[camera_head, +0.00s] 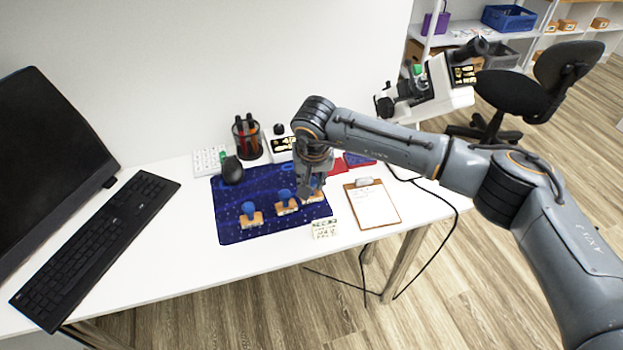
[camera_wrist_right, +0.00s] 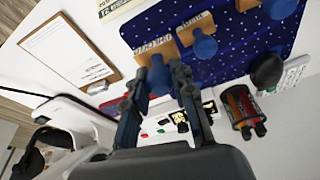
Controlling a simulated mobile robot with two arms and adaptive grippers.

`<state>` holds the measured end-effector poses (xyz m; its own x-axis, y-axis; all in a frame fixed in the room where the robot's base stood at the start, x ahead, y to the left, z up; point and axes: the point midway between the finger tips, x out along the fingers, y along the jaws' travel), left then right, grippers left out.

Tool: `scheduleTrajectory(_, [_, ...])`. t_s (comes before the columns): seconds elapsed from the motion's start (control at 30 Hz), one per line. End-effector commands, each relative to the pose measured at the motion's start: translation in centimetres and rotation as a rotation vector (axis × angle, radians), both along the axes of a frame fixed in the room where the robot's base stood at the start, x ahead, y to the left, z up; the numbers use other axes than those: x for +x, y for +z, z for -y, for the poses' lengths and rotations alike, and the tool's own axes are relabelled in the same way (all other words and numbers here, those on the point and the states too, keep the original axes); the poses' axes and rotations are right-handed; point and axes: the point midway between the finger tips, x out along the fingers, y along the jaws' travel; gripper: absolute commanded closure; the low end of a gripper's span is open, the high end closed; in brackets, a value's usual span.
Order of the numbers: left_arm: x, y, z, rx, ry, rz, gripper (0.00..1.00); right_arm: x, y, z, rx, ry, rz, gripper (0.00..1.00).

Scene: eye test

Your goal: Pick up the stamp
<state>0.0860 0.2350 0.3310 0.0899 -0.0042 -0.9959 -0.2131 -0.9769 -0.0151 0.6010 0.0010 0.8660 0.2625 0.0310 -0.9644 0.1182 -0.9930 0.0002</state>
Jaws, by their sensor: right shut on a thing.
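Three wooden stamps with blue knobs stand on a dark blue mat (camera_head: 228,225). The left stamp (camera_head: 251,215) and the middle stamp (camera_head: 287,204) stand free. The right stamp (camera_head: 317,195) is partly hidden by my right gripper (camera_head: 306,192), which reaches down over it. In the right wrist view, my right gripper's fingers (camera_wrist_right: 159,74) are on both sides of this stamp's blue knob (camera_wrist_right: 159,80), shut on it. Its wooden base (camera_wrist_right: 155,47) shows beyond the fingertips. It is at or very near the mat; I cannot tell if it touches. My left gripper is not in view.
A clipboard (camera_head: 373,205) and a small printed card (camera_head: 324,229) lie near the mat. A black keyboard (camera_head: 95,245) and monitor (camera_head: 45,160) are at left. Clear table lies between keyboard and mat.

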Motion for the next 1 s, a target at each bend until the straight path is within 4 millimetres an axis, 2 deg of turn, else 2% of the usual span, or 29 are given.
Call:
scheduleTrajectory(0.03, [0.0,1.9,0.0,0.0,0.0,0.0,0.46,-1.0,2.5,0.0,-0.001,0.005,0.004,1.0])
scheduleTrajectory(0.13, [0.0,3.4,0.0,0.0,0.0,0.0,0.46,-3.1,5.1,-0.1,0.0,0.005,0.005,1.0])
scheduleTrajectory(0.3, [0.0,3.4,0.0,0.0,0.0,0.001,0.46,-7.0,5.9,-0.3,-0.001,0.005,0.003,1.0])
scheduleTrajectory(0.5, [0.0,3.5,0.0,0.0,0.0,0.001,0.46,-10.3,7.1,-0.5,0.001,0.002,0.003,1.0])
scheduleTrajectory(0.7, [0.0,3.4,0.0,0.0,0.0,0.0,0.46,-11.8,7.8,-0.6,0.0,0.0,0.003,1.0])
scheduleTrajectory(1.0, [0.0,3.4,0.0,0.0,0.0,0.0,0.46,-12.0,7.9,-0.6,0.0,-0.001,0.002,1.0])
